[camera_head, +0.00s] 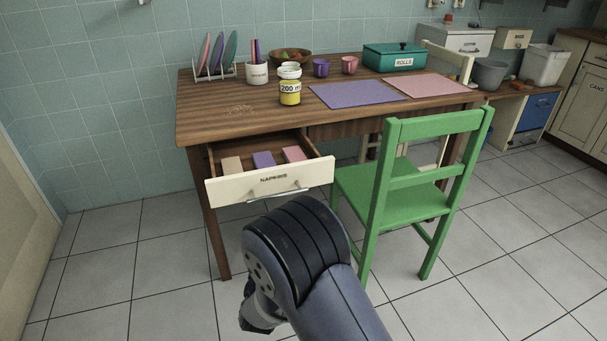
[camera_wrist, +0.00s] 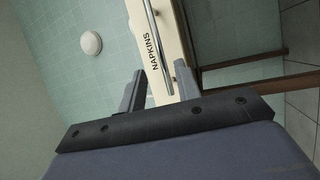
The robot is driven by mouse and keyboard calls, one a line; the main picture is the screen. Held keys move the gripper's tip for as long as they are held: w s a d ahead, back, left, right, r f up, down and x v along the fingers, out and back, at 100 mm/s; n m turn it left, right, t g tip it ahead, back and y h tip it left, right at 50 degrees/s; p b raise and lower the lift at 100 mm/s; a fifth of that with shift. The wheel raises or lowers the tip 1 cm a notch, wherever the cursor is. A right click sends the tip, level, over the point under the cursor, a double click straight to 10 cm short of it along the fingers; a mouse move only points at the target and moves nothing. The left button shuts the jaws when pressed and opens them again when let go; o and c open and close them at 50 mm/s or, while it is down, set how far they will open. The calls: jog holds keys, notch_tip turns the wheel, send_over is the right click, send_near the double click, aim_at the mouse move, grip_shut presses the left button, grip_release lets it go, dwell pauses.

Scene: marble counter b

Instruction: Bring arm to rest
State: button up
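My gripper (camera_wrist: 160,84) shows in the wrist view with its two fingers apart and nothing clearly held between them. The cream drawer front (camera_wrist: 186,62) labelled NAPKINS and its metal handle (camera_wrist: 158,40) appear beyond the fingers; the handle's lower end lines up with the gap, and I cannot tell the exact distance. In the head view my arm (camera_head: 300,250) is bent in front of the table, below the open drawer (camera_head: 232,190). The fingers are not clearly visible there. Folded beige, purple and pink napkins (camera_head: 264,159) lie in the drawer.
A green chair (camera_head: 400,180) stands right of my arm at the wooden table (camera_head: 205,120). On the table are a plate rack (camera_head: 215,72), yellow jar (camera_head: 290,92), cups (camera_head: 321,68), placemats (camera_head: 360,95) and a teal ROLLS box (camera_head: 392,58). Tiled floor (camera_head: 150,270) at left is clear.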

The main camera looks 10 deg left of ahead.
aim_at(278, 195)
jog(key=b+x, duration=0.1)
jog(key=x, duration=0.9)
jog(key=shift+w+b, duration=0.25)
jog(key=shift+b, duration=0.15)
jog(key=shift+r, duration=0.1)
